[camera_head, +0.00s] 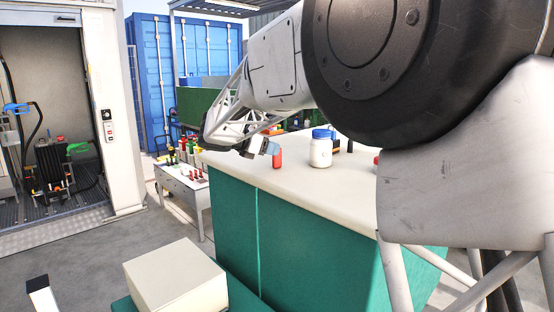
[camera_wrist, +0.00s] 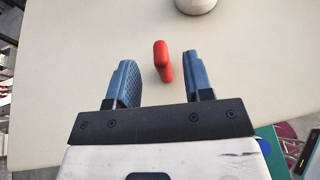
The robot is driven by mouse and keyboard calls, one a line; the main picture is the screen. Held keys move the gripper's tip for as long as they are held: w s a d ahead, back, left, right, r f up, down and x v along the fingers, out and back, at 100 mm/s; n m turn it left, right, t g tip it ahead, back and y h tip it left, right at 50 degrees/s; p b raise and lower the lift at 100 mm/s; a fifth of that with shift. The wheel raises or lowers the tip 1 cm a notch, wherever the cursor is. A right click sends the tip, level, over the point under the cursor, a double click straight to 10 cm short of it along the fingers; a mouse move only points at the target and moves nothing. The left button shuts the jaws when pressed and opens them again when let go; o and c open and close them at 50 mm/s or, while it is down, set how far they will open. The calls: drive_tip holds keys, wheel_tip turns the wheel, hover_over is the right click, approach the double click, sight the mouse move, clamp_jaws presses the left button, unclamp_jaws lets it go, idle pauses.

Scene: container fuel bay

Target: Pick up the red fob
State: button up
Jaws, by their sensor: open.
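The red fob (camera_wrist: 163,62) stands on the pale counter top (camera_wrist: 70,75), ahead of and between my two blue finger pads in the wrist view. In the head view the red fob (camera_head: 277,157) shows just right of my fingertips, near the counter's far left part. My gripper (camera_wrist: 162,75) is open and empty, with a gap on each side of the fob; it is nearer the right finger. In the head view my gripper (camera_head: 258,148) hangs low over the counter, partly hidden by its own wrist.
A white jar with a blue lid (camera_head: 321,149) stands right of the fob; its base (camera_wrist: 196,4) shows at the wrist view's top. A dark item (camera_head: 350,147) stands behind it. A side table (camera_head: 184,184) with several bottles is beyond the counter. The counter around the fob is clear.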

sight(281, 151)
drive_tip(key=shift+w+d+f, duration=0.1)
drive_tip(key=shift+d, duration=0.1)
drive_tip(key=shift+x, duration=2.55)
drive_tip(key=shift+f, duration=0.15)
drive_tip(key=shift+a, duration=0.1)
clamp_jaws()
